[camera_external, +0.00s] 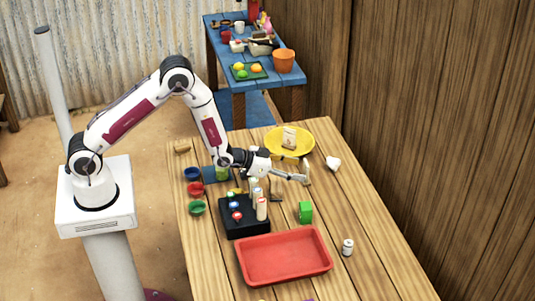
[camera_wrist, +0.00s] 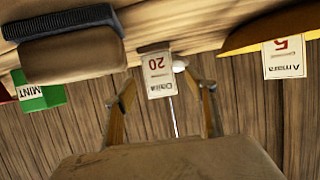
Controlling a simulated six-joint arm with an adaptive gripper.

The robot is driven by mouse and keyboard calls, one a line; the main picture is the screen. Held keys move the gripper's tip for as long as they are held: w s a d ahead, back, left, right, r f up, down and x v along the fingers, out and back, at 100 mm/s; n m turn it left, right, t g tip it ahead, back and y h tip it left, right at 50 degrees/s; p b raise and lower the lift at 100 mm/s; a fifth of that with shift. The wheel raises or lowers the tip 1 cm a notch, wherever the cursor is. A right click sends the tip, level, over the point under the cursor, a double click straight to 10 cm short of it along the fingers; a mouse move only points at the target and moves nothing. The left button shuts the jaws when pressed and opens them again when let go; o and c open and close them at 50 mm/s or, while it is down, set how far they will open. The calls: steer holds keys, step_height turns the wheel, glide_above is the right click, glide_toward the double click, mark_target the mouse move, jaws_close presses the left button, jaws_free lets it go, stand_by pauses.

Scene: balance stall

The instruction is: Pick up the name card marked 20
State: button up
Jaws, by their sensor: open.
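The name card marked 20 (camera_wrist: 158,75) is white with red digits and appears upside down in the wrist view. It is ahead of my gripper (camera_wrist: 169,88), between the two spread fingertips in the picture. My gripper is open, and I see no contact with the card. In the external view my gripper (camera_external: 304,172) is low over the table, to the right of the black block; I cannot make out the card 20 there. Another name card, marked 5 (camera_wrist: 284,58), is at the right of the wrist view, by the yellow plate (camera_wrist: 260,37).
The yellow plate (camera_external: 273,150) holds a pale card behind my gripper. A white object (camera_external: 333,162) lies to the right. A green box (camera_external: 305,212), red tray (camera_external: 250,277), black holder (camera_external: 235,230) and small bowls are nearer or left. The table's right side is mostly clear.

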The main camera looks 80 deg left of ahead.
mark_target(305, 172)
steer(key=shift+x, duration=2.55)
steer(key=shift+d, duration=0.1)
steer(key=c, duration=1.2)
